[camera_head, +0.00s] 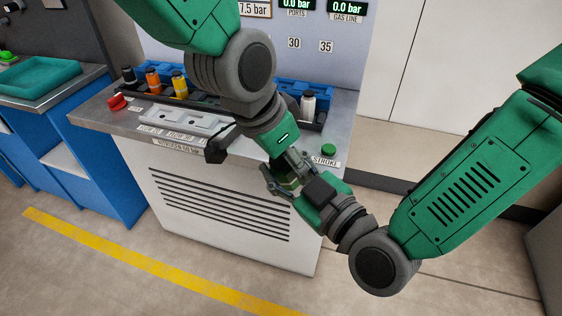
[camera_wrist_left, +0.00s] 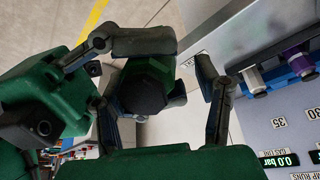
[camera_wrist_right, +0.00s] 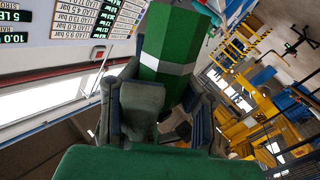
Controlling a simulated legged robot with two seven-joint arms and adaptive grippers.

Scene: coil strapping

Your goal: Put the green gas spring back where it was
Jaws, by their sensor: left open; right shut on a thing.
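The green gas spring (camera_wrist_right: 168,48) is a green, many-sided body with a pale band in the right wrist view. My right gripper (camera_wrist_right: 160,105) is shut on it. In the head view the spring (camera_head: 289,180) is mostly hidden where the two grippers meet, above the bench's front edge. My left gripper (camera_head: 291,165) is open and comes down from above, close to my right gripper. In the left wrist view, a dark green shape (camera_wrist_left: 150,70) lies between the left fingers; I cannot tell whether they touch it.
A rack on the bench holds black (camera_head: 129,76), orange (camera_head: 153,80), yellow (camera_head: 180,82) and white (camera_head: 308,104) pieces. A grey fixture (camera_head: 180,121) lies in front. A red button (camera_head: 116,102) and green button (camera_head: 328,150) sit on the bench. A teal tray (camera_head: 38,77) stands left.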

